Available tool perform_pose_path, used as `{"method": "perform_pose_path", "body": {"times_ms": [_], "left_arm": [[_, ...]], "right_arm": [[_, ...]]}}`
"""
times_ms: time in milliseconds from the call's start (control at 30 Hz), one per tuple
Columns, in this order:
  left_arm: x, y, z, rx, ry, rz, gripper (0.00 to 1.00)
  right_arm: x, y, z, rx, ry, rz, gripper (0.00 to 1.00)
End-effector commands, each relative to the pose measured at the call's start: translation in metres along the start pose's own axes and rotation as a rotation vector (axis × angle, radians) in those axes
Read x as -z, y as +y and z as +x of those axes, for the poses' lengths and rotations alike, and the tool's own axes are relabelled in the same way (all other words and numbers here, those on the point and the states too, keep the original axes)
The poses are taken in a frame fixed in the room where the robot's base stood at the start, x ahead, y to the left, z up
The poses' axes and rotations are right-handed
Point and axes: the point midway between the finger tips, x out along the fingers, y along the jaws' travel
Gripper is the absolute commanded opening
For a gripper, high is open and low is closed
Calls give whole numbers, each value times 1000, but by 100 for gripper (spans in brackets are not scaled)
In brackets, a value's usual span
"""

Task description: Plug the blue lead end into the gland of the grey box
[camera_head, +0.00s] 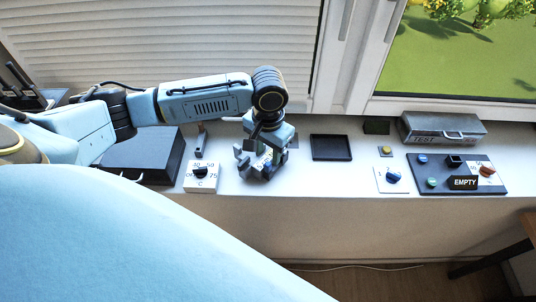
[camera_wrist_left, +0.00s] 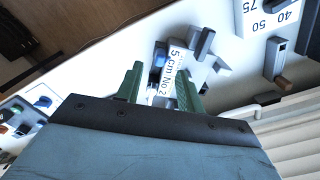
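My left gripper (camera_head: 262,158) points down over the white sill, just right of the white dial plate. In the left wrist view its two green fingers (camera_wrist_left: 160,72) are spread apart. A grey object with several short arms (camera_head: 246,163) sits below it; in the wrist view this object (camera_wrist_left: 205,45) carries a white label reading "5 cm No 2", which appears between or just beyond the fingers. I cannot tell whether they touch it. A grey box marked TEST (camera_head: 442,127) stands at the right. My right gripper is not in view.
A white dial plate (camera_head: 201,178) and a dark box (camera_head: 145,158) are left of the gripper. A black tray (camera_head: 331,148) is to its right. Farther right are a blue-knob plate (camera_head: 392,179) and a dark control panel (camera_head: 456,174). The sill's front edge is close.

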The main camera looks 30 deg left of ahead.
Motion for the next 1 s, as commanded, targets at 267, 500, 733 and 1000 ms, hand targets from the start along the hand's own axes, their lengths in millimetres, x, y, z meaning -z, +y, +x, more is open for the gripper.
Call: {"method": "perform_pose_path", "body": {"times_ms": [267, 500, 733, 1000], "left_arm": [[1, 0, -62, 1, 4, 1, 38], [0, 0, -86, 0, 1, 1, 38], [0, 0, -89, 1, 0, 0, 38], [0, 0, -88, 0, 0, 0, 38]], "right_arm": [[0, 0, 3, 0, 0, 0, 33], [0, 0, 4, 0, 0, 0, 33], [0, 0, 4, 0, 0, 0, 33], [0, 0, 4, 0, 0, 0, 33]]}}
